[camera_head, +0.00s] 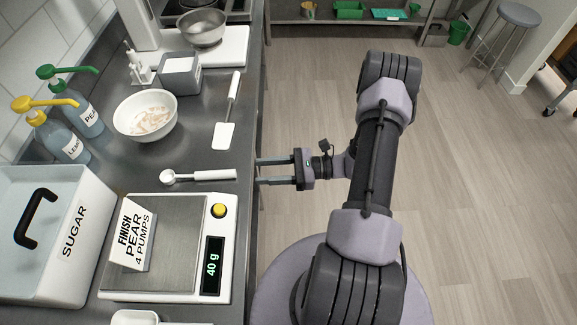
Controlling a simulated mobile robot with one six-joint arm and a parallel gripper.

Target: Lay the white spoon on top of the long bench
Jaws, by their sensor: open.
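The white spoon (205,176) lies on the dark grey long bench (196,152), near its right edge. Its round bowl points left and its handle points right toward my gripper. My gripper (258,172) is at the right edge of the bench, its two fingers pointing left. The fingers are apart with nothing between them. A short gap shows between the fingertips and the end of the spoon's handle. The height of the fingers relative to the bench top is hard to tell.
A white spatula (228,112) and a white bowl (146,116) are behind the spoon. A scale (222,238) reading 40 g, with a "FINISH PEAR 4 PUMPS" card (133,235), is in front. A sugar bin (75,240) and pump bottles stand left. Open floor lies right.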

